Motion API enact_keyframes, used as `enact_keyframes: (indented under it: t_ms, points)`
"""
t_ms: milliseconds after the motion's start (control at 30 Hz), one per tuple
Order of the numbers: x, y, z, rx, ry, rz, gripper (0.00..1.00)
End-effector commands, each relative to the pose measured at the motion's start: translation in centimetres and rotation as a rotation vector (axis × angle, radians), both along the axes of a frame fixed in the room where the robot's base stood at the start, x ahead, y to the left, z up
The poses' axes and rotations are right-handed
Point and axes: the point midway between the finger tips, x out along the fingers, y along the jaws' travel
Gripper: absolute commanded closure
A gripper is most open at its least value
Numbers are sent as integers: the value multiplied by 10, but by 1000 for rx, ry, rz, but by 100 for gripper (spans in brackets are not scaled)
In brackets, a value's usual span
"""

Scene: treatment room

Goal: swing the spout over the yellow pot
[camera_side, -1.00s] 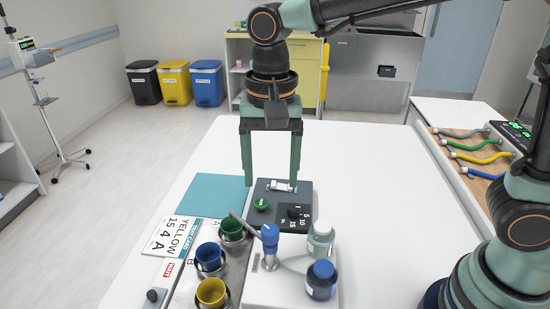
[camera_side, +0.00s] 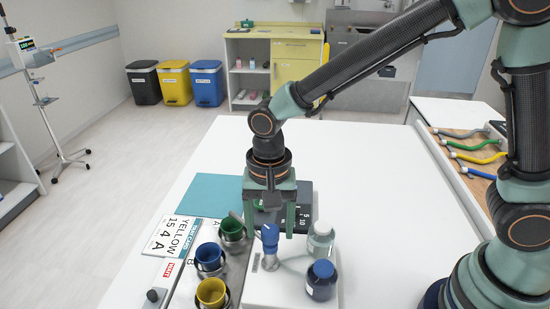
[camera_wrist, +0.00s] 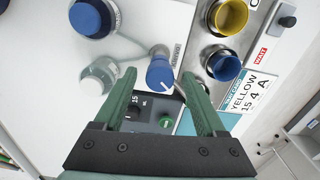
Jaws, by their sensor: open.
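The yellow pot (camera_side: 212,292) stands nearest the camera in a row of three pots; it also shows at the top of the wrist view (camera_wrist: 230,16). The blue-topped tap (camera_side: 270,243) stands on a white base right of the pots. Its thin grey spout (camera_side: 238,217) points toward the green pot (camera_side: 232,227) and is partly hidden by my gripper. My gripper (camera_side: 270,228) is open and empty, pointing down just behind the tap. In the wrist view the blue tap top (camera_wrist: 160,73) shows between the fingertips; contact cannot be told.
The blue pot (camera_side: 209,257) sits between the green and yellow ones. A card reading YELLOW 15 4 A (camera_side: 173,237) lies left. The table's right side is clear.

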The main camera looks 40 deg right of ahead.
Motion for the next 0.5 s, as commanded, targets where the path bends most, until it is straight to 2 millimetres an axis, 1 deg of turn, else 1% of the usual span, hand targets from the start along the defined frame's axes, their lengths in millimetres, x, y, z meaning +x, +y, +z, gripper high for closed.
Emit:
enact_keyframes:
  t_ms: [233, 267, 300, 367, 400, 433, 500]
  points:
    - [0, 0, -1, 0, 0, 0, 27]
    - [0, 0, -1, 0, 0, 0, 35]
    - [0, 0, -1, 0, 0, 0, 50]
    - [0, 0, -1, 0, 0, 0, 73]
    - [0, 0, -1, -1, 1, 0, 88]
    - [0, 0, -1, -1, 1, 0, 100]
    - [0, 0, -1, -1, 1, 0, 100]
